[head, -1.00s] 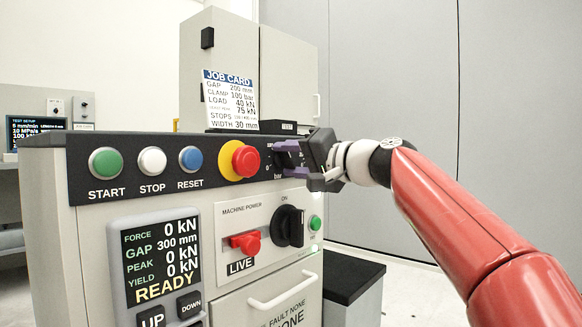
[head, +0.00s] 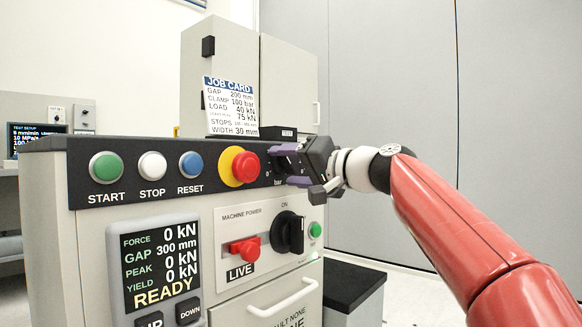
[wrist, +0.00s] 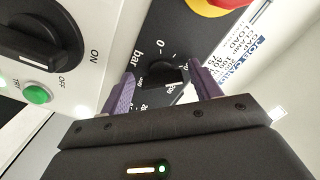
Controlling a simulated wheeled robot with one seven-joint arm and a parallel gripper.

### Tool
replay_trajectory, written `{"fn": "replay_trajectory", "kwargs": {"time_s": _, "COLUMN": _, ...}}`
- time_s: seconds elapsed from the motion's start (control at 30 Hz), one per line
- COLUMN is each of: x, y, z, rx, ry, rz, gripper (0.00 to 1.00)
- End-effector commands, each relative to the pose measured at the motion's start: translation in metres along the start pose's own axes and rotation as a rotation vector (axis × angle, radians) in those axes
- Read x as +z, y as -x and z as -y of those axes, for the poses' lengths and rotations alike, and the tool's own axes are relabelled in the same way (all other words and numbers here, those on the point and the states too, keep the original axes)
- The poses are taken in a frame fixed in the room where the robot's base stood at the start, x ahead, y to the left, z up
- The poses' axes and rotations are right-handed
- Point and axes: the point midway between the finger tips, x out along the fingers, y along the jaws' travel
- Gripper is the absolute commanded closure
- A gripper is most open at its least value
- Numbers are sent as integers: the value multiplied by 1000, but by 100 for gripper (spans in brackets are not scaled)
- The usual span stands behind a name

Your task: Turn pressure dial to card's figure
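The job card (head: 231,106) stands on top of the console and reads CLAMP 100 bar; it also shows, cut off, in the wrist view (wrist: 236,50). The pressure dial (wrist: 165,74) is a black knob on the dark panel, with "bar" and "0" printed beside it. In the head view my gripper hides most of it. My gripper (head: 288,165) is at the right end of the panel. In the wrist view its purple fingers (wrist: 163,90) are apart, one on each side of the knob, with visible gaps. I cannot tell the knob's exact setting.
The red emergency button (head: 245,167) is just left of the gripper, beside the blue RESET button (head: 191,165). The black machine power switch (head: 289,232) and a green button (head: 315,230) are below. Open floor lies to the right.

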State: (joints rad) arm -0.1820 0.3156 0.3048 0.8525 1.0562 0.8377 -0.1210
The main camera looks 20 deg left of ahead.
Motion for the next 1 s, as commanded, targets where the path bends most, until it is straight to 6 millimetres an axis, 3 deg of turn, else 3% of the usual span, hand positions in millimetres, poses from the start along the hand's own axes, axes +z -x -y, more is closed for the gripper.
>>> {"fn": "replay_trajectory", "kwargs": {"time_s": 0.37, "x": -1, "y": 7, "z": 1, "rx": 0, "ry": 2, "rz": -4, "gripper": 35}}
{"fn": "replay_trajectory", "kwargs": {"time_s": 0.7, "x": -1, "y": 62, "z": 0, "rx": 3, "ry": 1, "rz": -4, "gripper": 35}}
{"fn": "replay_trajectory", "kwargs": {"time_s": 1.0, "x": 0, "y": 79, "z": 0, "rx": 0, "ry": 0, "rz": -2, "gripper": 35}}
